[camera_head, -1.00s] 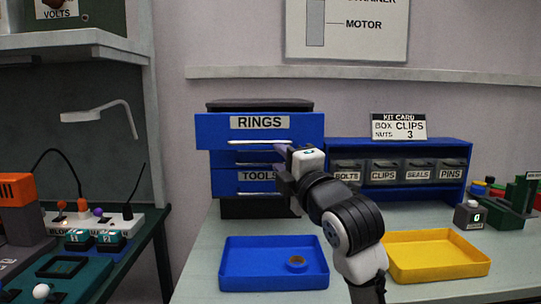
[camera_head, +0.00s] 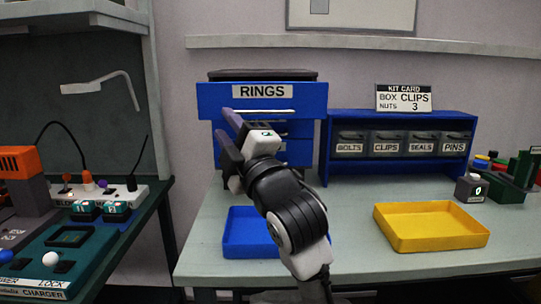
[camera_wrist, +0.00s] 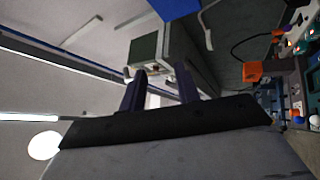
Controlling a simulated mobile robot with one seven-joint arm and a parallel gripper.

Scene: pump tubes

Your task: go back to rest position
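My gripper (camera_head: 228,136) is raised in front of the left part of the blue drawer cabinet, below the RINGS label. Its two dark fingers stand apart with nothing seen between them. They also show spread and empty in the wrist view (camera_wrist: 160,88). The RINGS drawer (camera_head: 215,101) juts out past the drawers below it. My arm crosses in front of the lower drawers and hides part of the blue tray (camera_head: 236,247) on the bench.
A yellow tray (camera_head: 432,243) lies empty at the right. Behind it is a blue rack (camera_head: 398,177) of labelled bins with a kit card (camera_head: 403,98) on top. A teal-topped bench with devices stands at left. The bench front between the trays is clear.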

